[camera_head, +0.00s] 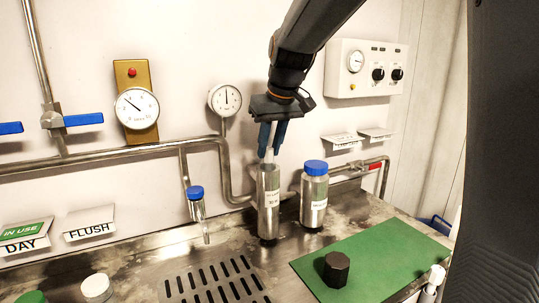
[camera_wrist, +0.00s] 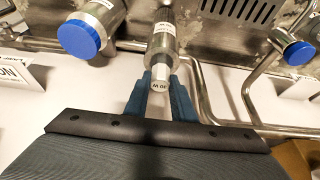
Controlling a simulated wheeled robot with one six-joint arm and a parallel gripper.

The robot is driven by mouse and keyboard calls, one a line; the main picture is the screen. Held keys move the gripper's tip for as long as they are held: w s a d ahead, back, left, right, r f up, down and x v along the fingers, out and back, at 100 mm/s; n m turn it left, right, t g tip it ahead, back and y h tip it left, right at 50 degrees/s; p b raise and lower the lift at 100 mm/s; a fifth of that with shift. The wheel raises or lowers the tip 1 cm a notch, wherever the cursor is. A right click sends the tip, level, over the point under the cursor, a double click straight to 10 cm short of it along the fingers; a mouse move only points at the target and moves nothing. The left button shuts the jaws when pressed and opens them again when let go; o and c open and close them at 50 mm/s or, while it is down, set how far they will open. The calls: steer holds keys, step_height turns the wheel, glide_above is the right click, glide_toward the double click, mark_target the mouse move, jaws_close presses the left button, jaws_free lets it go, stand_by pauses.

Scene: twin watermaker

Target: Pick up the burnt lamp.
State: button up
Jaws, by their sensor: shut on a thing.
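The lamp is a slim pale piece (camera_wrist: 159,80) marked "30 W" in the wrist view, in line with the top of an upright metal cylinder (camera_head: 268,205). In the head view only a little white shows above the cylinder. My gripper (camera_head: 271,148) points down over it, its blue fingers shut on the lamp's two sides. The cylinder also shows in the wrist view (camera_wrist: 162,42), just beyond the fingertips. I cannot tell whether the lamp is still seated in it. No burn marks are clear.
A blue-capped metal bottle (camera_head: 314,198) stands close right of the cylinder. A blue-capped tube (camera_head: 198,215) hangs at the left. A green mat (camera_head: 375,255) holds a black knob (camera_head: 336,269). A slotted drain (camera_head: 215,283) lies in front; pipes (camera_head: 110,155) run behind.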

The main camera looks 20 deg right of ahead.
step_height(320, 180, up, 18)
steer(key=b, duration=0.2)
steer(key=shift+f, duration=0.15)
stand_by(0.4)
steer(key=shift+o, duration=1.4)
steer(key=shift+c, duration=1.4)
steer(key=shift+d, duration=0.1)
